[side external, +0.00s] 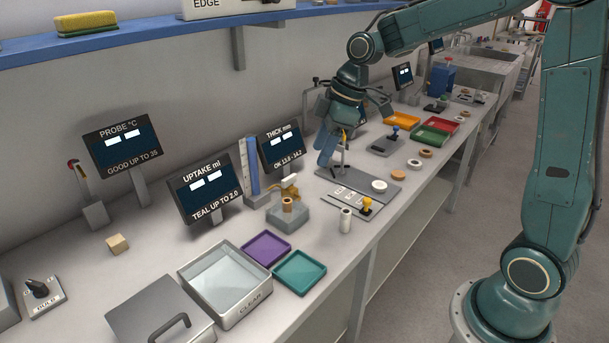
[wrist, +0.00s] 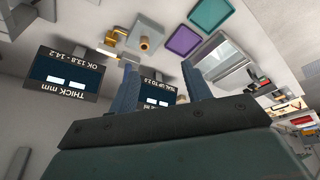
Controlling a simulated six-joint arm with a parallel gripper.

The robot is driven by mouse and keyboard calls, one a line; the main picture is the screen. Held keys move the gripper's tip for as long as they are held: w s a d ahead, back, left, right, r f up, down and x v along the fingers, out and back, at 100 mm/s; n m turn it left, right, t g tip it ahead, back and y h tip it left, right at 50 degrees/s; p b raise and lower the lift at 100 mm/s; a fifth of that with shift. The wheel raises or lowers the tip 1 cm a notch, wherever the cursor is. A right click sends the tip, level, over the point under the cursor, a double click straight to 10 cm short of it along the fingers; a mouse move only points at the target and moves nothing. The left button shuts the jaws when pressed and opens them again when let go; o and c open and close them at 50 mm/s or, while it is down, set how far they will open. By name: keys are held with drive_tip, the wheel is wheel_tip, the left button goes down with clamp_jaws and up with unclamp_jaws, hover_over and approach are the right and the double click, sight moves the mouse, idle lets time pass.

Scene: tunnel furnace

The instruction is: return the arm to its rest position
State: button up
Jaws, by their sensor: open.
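My gripper (side external: 354,137) hangs over the bench in the side view, below the bent wrist of my teal arm, near the grey plate and the thickness display. Its two blue-grey fingers stand apart with nothing held between them. In the wrist view the open fingers (wrist: 161,78) reach up from the dark gripper body, with displays and bench items behind them, upside down. My arm is stretched out over the bench from the right. The bench surface directly behind the gripper is partly hidden.
The thickness display (side external: 281,148), uptake display (side external: 206,189) and probe display (side external: 122,146) stand along the wall. A blue shelf (side external: 150,36) runs above. The grey plate (side external: 378,176) carries small parts. Purple (side external: 266,249) and teal (side external: 300,272) trays lie nearer. Red, green and orange trays lie beyond.

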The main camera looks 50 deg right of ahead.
drive_tip(key=s+a+r+m+t+h, duration=0.1)
drive_tip(key=s+m, duration=0.3)
drive_tip(key=s, duration=0.7)
drive_tip(key=s+a+r+m+t+h, duration=0.1)
drive_tip(key=s+r+m, duration=0.3)
drive_tip(key=s, duration=0.8)
drive_tip(key=shift+s+m+t+h, duration=0.2)
drive_tip(key=shift+m+t+h, duration=0.1)
drive_tip(key=shift+m, duration=0.3)
drive_tip(key=shift+c, duration=0.4)
